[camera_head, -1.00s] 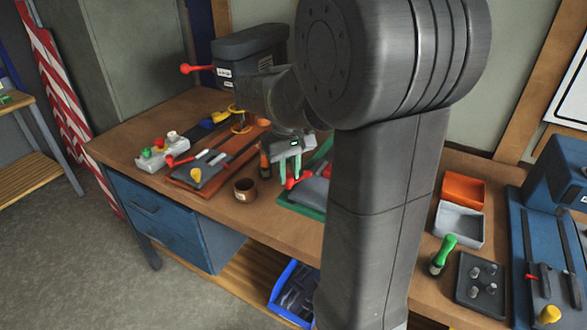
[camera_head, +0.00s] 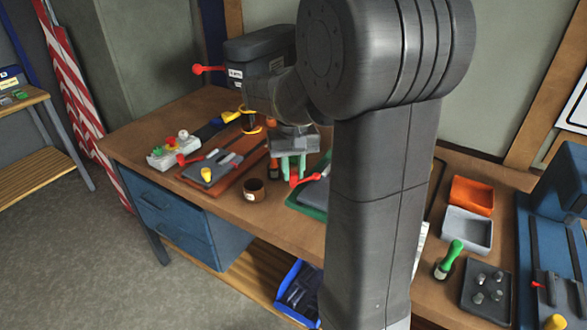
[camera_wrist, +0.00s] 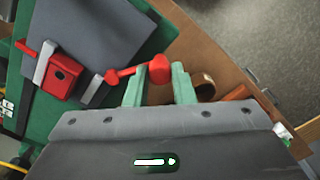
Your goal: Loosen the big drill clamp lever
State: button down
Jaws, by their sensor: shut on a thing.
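The clamp lever (camera_wrist: 121,76) is a red arm with a round red knob (camera_wrist: 160,69), beside a grey block on a green base (camera_wrist: 45,122). In the wrist view, the two pale green fingers of my gripper (camera_wrist: 159,80) stand on either side of the knob and are shut on it. In the head view, my gripper (camera_head: 293,168) points down at the lever's red end (camera_head: 294,181) above the bench. My arm hides most of the green base (camera_head: 308,205) there. A red block (camera_wrist: 64,77) stands further left in the wrist view.
A brown cup (camera_head: 254,190) stands close left of my gripper. A brown board with a grey vise (camera_head: 215,168) lies beyond it. A grey machine head with a red handle (camera_head: 207,69) stands behind. Orange and grey trays (camera_head: 466,230) and a blue machine are right of my arm.

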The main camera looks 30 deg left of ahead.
aim_at(293, 173)
jog(key=c, duration=1.2)
grip_release()
notch_tip(293, 173, up, 14)
jog(key=shift+f, duration=0.1)
notch_tip(293, 173, down, 14)
jog(key=shift+r, duration=0.1)
jog(key=shift+r, duration=0.15)
